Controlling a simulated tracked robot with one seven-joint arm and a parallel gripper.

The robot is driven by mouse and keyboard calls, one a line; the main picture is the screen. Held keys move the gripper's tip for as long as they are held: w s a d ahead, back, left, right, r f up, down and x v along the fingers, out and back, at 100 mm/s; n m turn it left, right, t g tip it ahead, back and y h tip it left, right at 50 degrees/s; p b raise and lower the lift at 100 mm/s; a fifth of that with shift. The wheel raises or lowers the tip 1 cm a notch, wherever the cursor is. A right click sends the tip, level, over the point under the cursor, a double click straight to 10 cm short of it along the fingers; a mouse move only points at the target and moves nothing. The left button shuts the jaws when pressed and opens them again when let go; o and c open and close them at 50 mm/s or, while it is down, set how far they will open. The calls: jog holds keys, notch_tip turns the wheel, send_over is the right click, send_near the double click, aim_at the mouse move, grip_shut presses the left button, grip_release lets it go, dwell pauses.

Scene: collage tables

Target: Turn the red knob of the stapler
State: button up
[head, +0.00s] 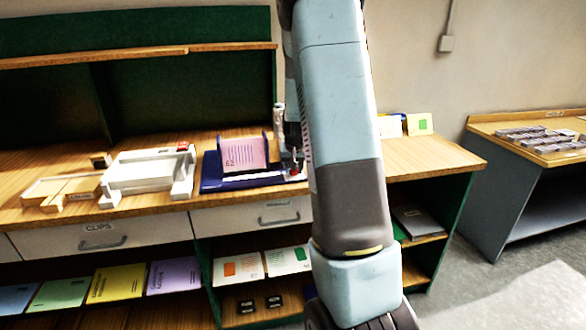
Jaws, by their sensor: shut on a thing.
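The stapler looks to be the dark blue device (210,184) on the wooden counter, with a pink sheet (240,153) standing in it. A small red part, which I take for its red knob (294,171), shows at its right end. My gripper (292,160) is at that right end, shut on what appears to be the red knob. My arm hides part of this area, and the fingertips are too small to see clearly.
Left of the stapler stands a white device (150,171) with a red part on top. A wooden tray (62,190) lies farther left. Cards (419,124) stand on the counter right of my arm. A separate table (480,128) holds several small items at the far right.

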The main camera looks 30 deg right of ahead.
jog(key=shift+a, duration=0.1)
jog(key=o, duration=1)
jog(key=v, duration=1.3)
jog(key=shift+s+r, duration=0.1)
jog(key=shift+r, duration=0.2)
